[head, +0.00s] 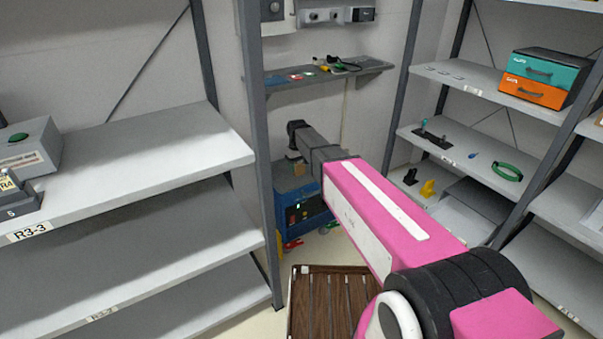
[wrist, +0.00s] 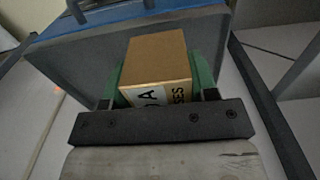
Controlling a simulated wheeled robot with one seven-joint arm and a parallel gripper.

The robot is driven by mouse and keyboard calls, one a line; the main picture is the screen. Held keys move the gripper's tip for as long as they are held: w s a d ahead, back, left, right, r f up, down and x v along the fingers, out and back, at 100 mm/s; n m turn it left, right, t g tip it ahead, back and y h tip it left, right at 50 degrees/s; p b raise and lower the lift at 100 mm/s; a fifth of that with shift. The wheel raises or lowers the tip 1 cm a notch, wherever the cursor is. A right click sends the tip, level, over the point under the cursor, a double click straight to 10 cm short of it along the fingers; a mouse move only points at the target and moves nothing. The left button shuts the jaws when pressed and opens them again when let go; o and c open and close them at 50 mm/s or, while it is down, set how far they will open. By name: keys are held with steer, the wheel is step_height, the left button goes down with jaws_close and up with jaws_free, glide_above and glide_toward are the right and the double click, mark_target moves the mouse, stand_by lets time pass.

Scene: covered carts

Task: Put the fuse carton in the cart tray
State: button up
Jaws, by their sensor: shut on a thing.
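The fuse carton (wrist: 157,62) is a small tan box with a white label and black print, partly reading "SES". My gripper (wrist: 158,84) is shut on it, with a green finger on each side. In the head view my gripper (head: 297,155) is at the far end of my pink arm, and a small tan bit of the carton (head: 299,169) shows below it, above or in front of a blue unit (head: 290,187). In the wrist view a dark grey surface with a blue edge (wrist: 60,62) lies behind the carton. I cannot make out the cart tray for certain.
A brown slatted surface (head: 329,302) lies low in front, partly hidden by my arm. Grey shelving (head: 130,160) stands at left. Right shelves (head: 470,155) hold a teal and orange drawer box (head: 543,78) and small items. A wall shelf (head: 320,78) is behind.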

steer(key=w+f, duration=0.1)
steer(key=w, duration=0.1)
steer(key=w+d+f, duration=0.1)
steer(key=w+f, duration=0.1)
steer(key=w, duration=0.1)
steer(key=shift+w+d+f, duration=0.25)
steer(key=shift+w, duration=0.1)
steer(key=shift+f, duration=2.05)
steer(key=shift+f, duration=0.1)
steer(key=o, duration=0.9)
steer(key=shift+o, duration=0.2)
step_height(320, 180, up, 12)
steer(key=s+d+f+m, duration=0.3)
steer(key=s+d, duration=0.8)
steer(key=s, duration=0.4)
steer(key=s+d+f+m, duration=0.3)
steer(key=s+d, duration=0.9)
steer(key=s, duration=0.3)
steer(key=shift+d+m, duration=0.2)
steer(key=shift+m, duration=0.2)
